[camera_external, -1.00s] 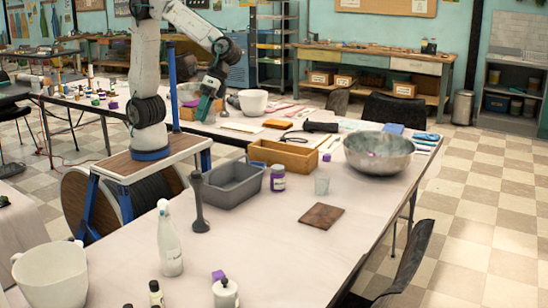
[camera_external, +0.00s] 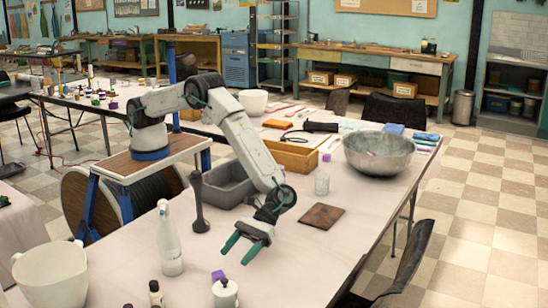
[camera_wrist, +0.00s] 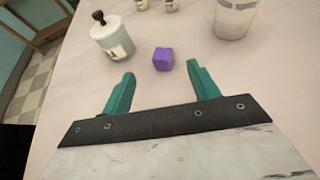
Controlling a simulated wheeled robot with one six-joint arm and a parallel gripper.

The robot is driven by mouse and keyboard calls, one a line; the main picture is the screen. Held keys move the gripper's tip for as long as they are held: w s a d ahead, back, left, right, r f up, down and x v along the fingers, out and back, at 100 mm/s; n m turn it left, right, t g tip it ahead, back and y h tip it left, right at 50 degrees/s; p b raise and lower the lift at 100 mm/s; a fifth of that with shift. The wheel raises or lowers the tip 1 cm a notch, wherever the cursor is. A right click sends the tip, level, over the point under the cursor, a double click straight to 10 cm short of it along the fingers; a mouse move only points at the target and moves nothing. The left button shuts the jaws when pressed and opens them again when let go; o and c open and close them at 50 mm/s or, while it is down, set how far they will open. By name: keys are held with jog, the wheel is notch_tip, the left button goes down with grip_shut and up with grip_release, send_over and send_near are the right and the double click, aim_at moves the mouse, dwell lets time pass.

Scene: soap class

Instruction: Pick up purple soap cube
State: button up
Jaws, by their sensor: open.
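The purple soap cube (camera_wrist: 163,59) lies on the white table, ahead of and between my fingers in the wrist view. In the external view the cube (camera_external: 217,275) shows at the near end of the table, partly hidden behind a white bottle with a dark cap. My gripper (camera_external: 242,249) is open and empty, with green fingers, above the table to the right of and beyond the cube. In the wrist view my gripper (camera_wrist: 158,85) has its fingers spread, with nothing between them.
The dark-capped white bottle (camera_external: 226,294) stands right beside the cube; it also shows in the wrist view (camera_wrist: 112,40). A white spray bottle (camera_external: 169,240) and a white bucket (camera_external: 52,275) stand to the left. A brown square (camera_external: 322,216) lies to the right, with bare table around it.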

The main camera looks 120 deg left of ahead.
aim_at(221, 272)
jog(key=shift+w+d+f, duration=0.1)
jog(key=shift+d+f, duration=0.15)
jog(key=shift+f, duration=0.35)
jog(key=shift+d+f, duration=0.15)
jog(key=shift+d, duration=0.1)
jog(key=x, duration=0.7)
jog(key=shift+s+d+r, duration=0.2)
jog(key=shift+s+r, duration=0.1)
jog(key=shift+s, duration=0.05)
jog(key=c, duration=1.2)
